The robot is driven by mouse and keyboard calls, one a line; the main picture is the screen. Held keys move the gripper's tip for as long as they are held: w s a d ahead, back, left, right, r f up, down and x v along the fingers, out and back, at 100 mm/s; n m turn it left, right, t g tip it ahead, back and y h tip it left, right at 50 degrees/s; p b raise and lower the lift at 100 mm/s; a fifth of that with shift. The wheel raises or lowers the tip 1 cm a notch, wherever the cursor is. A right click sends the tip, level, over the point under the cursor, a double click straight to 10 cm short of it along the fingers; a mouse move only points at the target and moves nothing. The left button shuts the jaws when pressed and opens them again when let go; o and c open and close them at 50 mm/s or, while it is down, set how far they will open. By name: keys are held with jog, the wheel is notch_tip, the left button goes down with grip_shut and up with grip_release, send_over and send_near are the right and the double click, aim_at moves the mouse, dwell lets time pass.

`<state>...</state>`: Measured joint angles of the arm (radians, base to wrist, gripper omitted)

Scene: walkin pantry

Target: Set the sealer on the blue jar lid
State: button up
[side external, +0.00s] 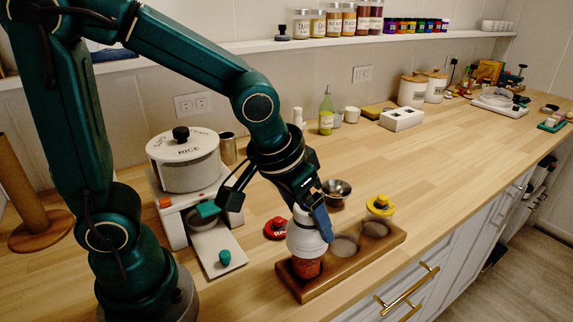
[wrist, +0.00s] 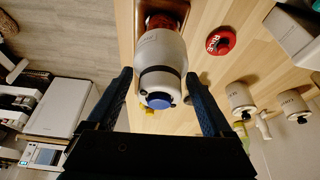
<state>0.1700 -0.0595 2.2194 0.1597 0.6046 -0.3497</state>
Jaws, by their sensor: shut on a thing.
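My gripper (side external: 309,211) is shut on the white sealer (side external: 304,240), a bell-shaped piece held upright above the wooden rack. In the wrist view the sealer (wrist: 162,55) lies between the two fingers (wrist: 158,77), with a dark band and a blue round piece (wrist: 159,100) at its near end. Directly below it is a jar of red contents (side external: 306,267) in the rack's near left place. The sealer covers the jar's top. No blue lid shows on that jar, and I cannot tell whether the sealer touches a lid.
A red lid (side external: 276,228) lies behind the rack. A metal bowl (side external: 336,192) stands further back. The white scale with a rice canister (side external: 184,163) is left.

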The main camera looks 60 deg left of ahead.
jog(key=shift+f, duration=0.6)
jog(key=o, duration=1.4)
jog(key=shift+c, duration=0.2)
jog(key=shift+r, duration=3.45)
